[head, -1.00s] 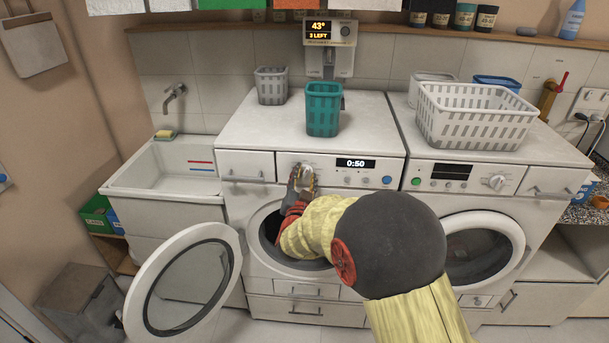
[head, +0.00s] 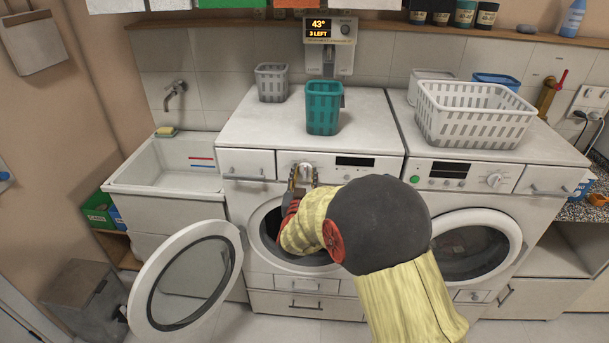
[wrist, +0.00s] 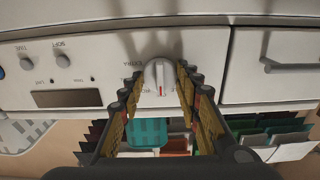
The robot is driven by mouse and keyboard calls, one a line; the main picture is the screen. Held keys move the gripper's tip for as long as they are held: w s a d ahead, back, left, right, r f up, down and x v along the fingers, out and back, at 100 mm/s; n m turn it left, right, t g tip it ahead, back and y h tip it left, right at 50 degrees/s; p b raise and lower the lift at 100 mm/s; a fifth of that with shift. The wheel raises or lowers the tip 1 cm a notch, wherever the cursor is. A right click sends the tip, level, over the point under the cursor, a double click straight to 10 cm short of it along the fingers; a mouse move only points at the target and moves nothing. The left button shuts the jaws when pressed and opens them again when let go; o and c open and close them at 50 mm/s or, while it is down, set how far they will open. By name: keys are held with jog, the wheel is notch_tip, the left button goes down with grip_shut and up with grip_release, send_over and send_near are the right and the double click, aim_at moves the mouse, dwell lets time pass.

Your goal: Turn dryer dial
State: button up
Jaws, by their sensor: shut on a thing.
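The white dryer dial (head: 305,170) is on the panel of the left machine (head: 250,132), left of its dark display (head: 355,161). In the wrist view the dial (wrist: 158,75) shows a red mark, pointing down in that picture, with lettering around it. My gripper (head: 304,174) is shut on the dial, with one finger at each side of it. The wrist view shows my gripper's (wrist: 159,78) yellow-padded fingers close along both sides.
The left machine's round door (head: 186,278) stands open to the left. A teal basket (head: 323,108) and a grey basket (head: 271,83) stand on top. A white basket (head: 474,115) sits on the right machine. A sink (head: 165,165) is at the left.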

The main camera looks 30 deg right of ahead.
jog(key=o, duration=1.2)
jog(key=v, duration=1.2)
